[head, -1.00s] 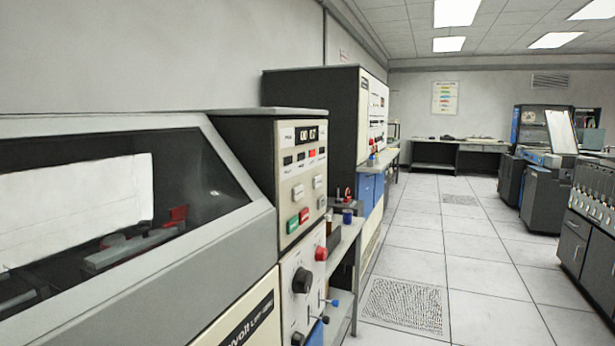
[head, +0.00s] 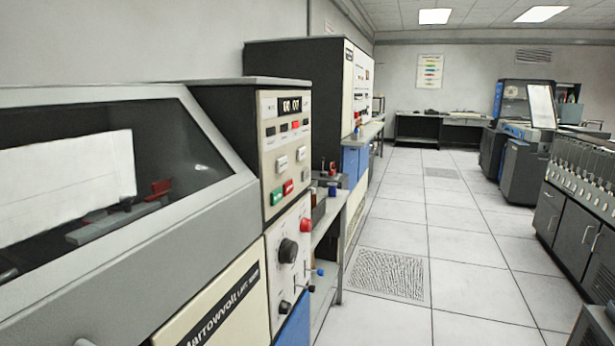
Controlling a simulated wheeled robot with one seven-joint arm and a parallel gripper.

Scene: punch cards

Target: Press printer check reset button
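The printer (head: 205,240) stands at the left, with a sloped window showing white paper (head: 65,185) inside. Its upright cream control panel (head: 265,165) faces right and is seen at a slant. The panel has a numeric display (head: 290,106), a row of small dark indicators with one red (head: 295,125), and two white buttons (head: 282,164) and (head: 301,153). Below them are a green button (head: 277,196) and a red button (head: 289,187). The labels are too small to read, so I cannot tell which button is check reset. My gripper is not in view.
Below the panel are a black knob (head: 289,252), a red knob (head: 305,225) and small levers that stick out. A shelf (head: 330,218) and a tall cabinet (head: 305,90) stand beyond. The tiled aisle (head: 465,265) is clear. Grey machines (head: 575,225) line the right.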

